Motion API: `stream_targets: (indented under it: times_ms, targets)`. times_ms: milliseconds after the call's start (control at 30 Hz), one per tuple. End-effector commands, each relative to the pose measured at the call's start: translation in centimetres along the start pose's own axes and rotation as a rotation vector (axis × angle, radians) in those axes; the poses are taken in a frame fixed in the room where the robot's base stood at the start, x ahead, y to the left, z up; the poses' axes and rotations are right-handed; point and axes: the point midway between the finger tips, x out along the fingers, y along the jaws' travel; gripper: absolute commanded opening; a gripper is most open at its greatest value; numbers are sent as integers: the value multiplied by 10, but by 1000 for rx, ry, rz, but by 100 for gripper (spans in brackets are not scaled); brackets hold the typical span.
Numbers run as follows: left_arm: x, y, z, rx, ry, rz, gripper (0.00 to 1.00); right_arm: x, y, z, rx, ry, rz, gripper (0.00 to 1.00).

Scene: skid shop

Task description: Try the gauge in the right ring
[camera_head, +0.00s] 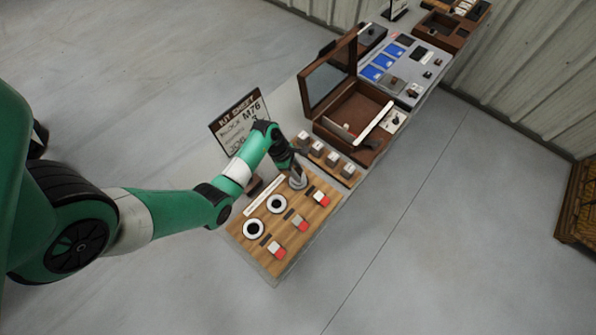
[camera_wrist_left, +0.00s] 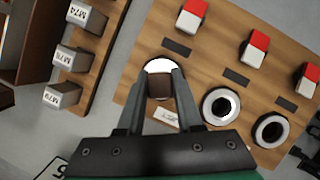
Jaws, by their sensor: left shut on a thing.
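My left gripper (camera_head: 296,172) is over the far right end of the wooden board (camera_head: 243,248). In the left wrist view, its fingers (camera_wrist_left: 158,92) are shut on a brown-topped block, the gauge (camera_wrist_left: 161,90). The gauge is over the right ring (camera_wrist_left: 159,66), whose bright pale rim shows just beyond it. I cannot tell whether the gauge is in the ring or just above it. The middle ring (camera_head: 277,204) and left ring (camera_head: 253,229) are white with dark centres, and empty. My right gripper is not in view.
Several red-and-white blocks (camera_head: 302,224) stand along the board's near side. A rack (camera_head: 325,158) of labelled blocks is beside the board. Beyond it is an open brown case (camera_head: 352,110). A kit sheet sign (camera_head: 239,122) stands behind my left arm.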

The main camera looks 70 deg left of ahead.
Motion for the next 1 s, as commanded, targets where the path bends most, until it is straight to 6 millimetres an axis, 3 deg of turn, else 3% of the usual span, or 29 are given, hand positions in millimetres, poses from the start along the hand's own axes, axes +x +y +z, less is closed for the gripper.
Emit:
stream_targets:
  times_ms: [1000]
  targets:
    - [14, 0, -6, 1, -1, 1, 0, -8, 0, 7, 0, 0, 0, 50]
